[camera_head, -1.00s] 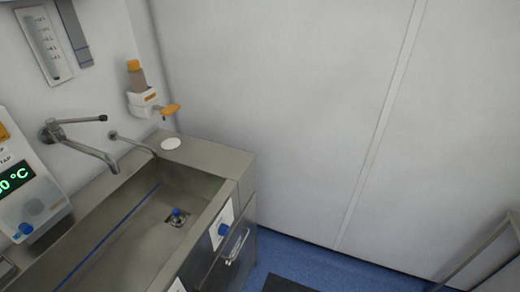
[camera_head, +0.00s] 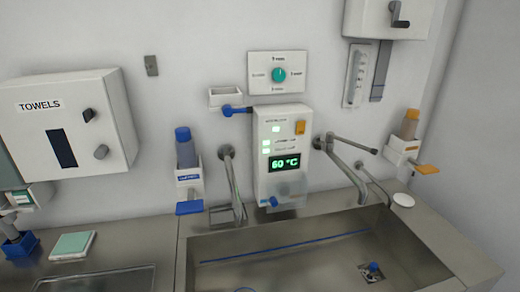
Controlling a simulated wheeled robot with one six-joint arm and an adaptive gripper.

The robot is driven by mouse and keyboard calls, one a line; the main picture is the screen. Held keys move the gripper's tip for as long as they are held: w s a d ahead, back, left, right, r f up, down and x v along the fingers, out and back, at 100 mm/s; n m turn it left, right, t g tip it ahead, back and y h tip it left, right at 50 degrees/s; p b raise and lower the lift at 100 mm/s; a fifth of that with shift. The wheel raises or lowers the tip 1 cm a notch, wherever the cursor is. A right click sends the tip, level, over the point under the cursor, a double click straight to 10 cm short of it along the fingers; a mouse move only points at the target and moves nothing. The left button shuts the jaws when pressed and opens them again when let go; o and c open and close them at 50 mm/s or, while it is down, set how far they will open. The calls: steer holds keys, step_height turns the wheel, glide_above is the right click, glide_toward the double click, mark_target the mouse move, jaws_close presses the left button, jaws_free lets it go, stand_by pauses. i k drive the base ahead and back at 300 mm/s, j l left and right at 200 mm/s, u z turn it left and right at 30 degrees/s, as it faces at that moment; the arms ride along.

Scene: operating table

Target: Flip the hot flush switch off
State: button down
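A white control box (camera_head: 283,155) is on the wall above the sink. It has a green display reading 60 °C (camera_head: 285,162), several small green lights on its left side and an orange switch (camera_head: 300,127) at its upper right. The small labels are too blurred to read, so I cannot tell for sure which control is the hot flush switch or which way it is set. A blue knob (camera_head: 273,202) sits at the box's lower edge. My gripper is not in view.
A steel sink (camera_head: 225,243) runs below the box. Taps stand on both sides of it, the right tap (camera_head: 345,165) reaching out over the basin. A blue lever (camera_head: 236,110), a dial panel (camera_head: 277,73), bottle dispensers (camera_head: 187,165) and a towel box (camera_head: 70,125) are on the wall.

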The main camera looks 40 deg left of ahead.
mark_target(301, 125)
steer(key=u, duration=0.7)
